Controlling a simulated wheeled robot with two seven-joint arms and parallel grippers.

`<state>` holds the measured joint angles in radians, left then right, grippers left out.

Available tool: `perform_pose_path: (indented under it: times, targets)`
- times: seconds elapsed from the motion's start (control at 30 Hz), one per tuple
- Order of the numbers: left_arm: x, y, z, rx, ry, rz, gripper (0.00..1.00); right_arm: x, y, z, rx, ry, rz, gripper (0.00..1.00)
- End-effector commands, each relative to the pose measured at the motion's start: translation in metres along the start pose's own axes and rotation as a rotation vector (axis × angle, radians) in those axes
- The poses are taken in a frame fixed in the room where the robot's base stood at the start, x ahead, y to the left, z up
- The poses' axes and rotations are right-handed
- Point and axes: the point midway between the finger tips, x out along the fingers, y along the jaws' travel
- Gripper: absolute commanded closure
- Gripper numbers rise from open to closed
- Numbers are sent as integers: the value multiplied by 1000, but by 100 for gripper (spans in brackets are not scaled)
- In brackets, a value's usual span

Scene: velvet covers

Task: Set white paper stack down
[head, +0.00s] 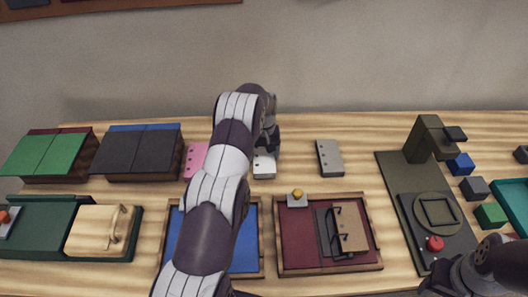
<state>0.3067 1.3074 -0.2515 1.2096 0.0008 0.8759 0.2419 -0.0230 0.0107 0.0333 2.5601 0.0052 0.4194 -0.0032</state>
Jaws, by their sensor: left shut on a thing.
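The white paper stack (264,170) is a small white block with dark holes in its front face, near the middle of the table. My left gripper (268,148) is right above and behind it, shut on it. The fingers are mostly hidden behind my arm. The stack is at or just above the tabletop; I cannot tell if it touches. A pink stack (194,162) is to its left and a grey stack (329,158) to its right. My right gripper (448,284) is at the lower right, with its fingers unclear.
In front are a blue-lined tray (247,244) and a dark red tray (298,238) holding a clip-like piece. Green and black covered boxes (138,152) stand left. A dark green press (400,180) and small cubes (474,188) are right. Bare wood shows between the white and grey stacks.

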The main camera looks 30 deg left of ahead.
Motion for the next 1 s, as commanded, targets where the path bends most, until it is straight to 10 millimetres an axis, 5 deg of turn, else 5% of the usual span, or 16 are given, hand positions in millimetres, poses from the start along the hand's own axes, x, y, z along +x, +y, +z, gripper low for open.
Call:
perform_pose_path:
  times: [0.4, 0.43, 0.5, 0.8, 1.0]
  targets:
    - [10, 0, 0, -1, 3, 1, 63, 3, 0, 0, 0, 0, 0, 57]
    - [9, 0, 0, -1, 2, 0, 17, 2, 0, 0, 0, 0, 0, 57]
    - [8, 0, 0, -1, 2, 0, 0, 2, 0, 0, 0, 0, 0, 57]
    - [1, 0, -1, -1, 3, 1, 0, -1, 0, 0, 0, 0, 0, 57]
    - [-45, 1, -1, -1, 7, 2, 0, 10, 0, 1, 0, 0, 0, 57]
